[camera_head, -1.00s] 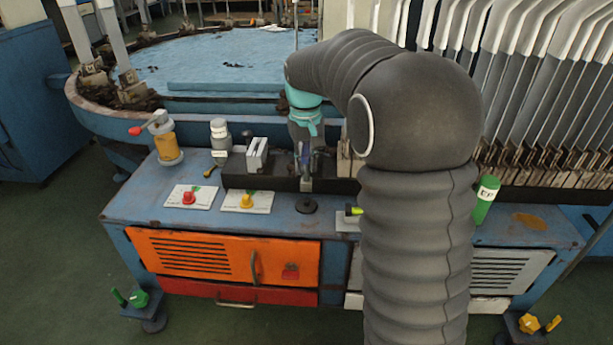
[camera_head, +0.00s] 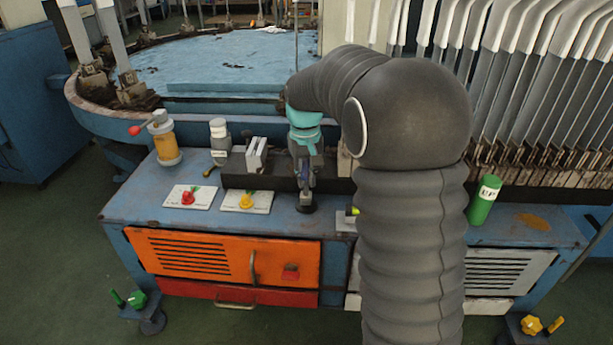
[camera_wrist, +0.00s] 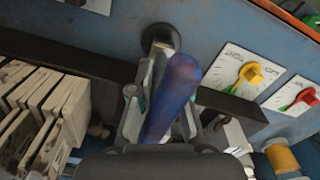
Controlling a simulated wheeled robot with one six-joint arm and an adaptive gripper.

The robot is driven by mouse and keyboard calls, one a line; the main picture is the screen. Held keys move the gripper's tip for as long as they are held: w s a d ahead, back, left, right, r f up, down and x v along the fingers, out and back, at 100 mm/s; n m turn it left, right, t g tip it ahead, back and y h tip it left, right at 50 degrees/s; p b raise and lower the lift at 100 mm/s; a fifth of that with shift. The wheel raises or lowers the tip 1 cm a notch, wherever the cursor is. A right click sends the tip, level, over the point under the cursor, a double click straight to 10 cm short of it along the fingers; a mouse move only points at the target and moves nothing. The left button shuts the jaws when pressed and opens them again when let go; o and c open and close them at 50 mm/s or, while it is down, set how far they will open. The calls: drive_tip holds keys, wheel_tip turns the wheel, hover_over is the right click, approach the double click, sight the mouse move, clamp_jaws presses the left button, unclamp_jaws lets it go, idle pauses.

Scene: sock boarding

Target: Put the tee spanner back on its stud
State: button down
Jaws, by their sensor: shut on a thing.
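The tee spanner (camera_wrist: 178,85) shows in the wrist view as a blurred blue-purple bar between my gripper's fingers. My gripper (camera_wrist: 165,105) is shut on it. In the head view my gripper (camera_head: 305,180) points down at the front of the dark rail, and a bit of blue shows between the fingers. A black round base (camera_head: 307,208) lies on the blue bench top just below it. That base also shows in the wrist view (camera_wrist: 160,36), past the spanner's end. The stud itself cannot be made out, nor whether the spanner touches it.
Left of my gripper are a yellow knob (camera_head: 246,200) and a red knob (camera_head: 188,197) on white plates. A green cylinder (camera_head: 484,200) stands to the right.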

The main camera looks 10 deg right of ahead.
drive_tip(key=shift+f, duration=0.2)
drive_tip(key=c, duration=1.1)
unclamp_jaws()
drive_tip(key=shift+c, duration=0.2)
wheel_tip(320, 180, up, 13)
drive_tip(key=shift+a+r+p, duration=0.1)
drive_tip(key=shift+a+p, duration=0.05)
drive_tip(key=shift+p, duration=1.1)
drive_tip(key=s+f+t, duration=0.2)
drive_tip(key=s, duration=1.3)
drive_tip(key=s+f+t, duration=0.2)
drive_tip(key=s+t, duration=0.1)
drive_tip(key=s, duration=1.2)
drive_tip(key=shift+m+t, duration=0.3)
drive_tip(key=shift+m, duration=0.1)
drive_tip(key=shift+f, duration=0.1)
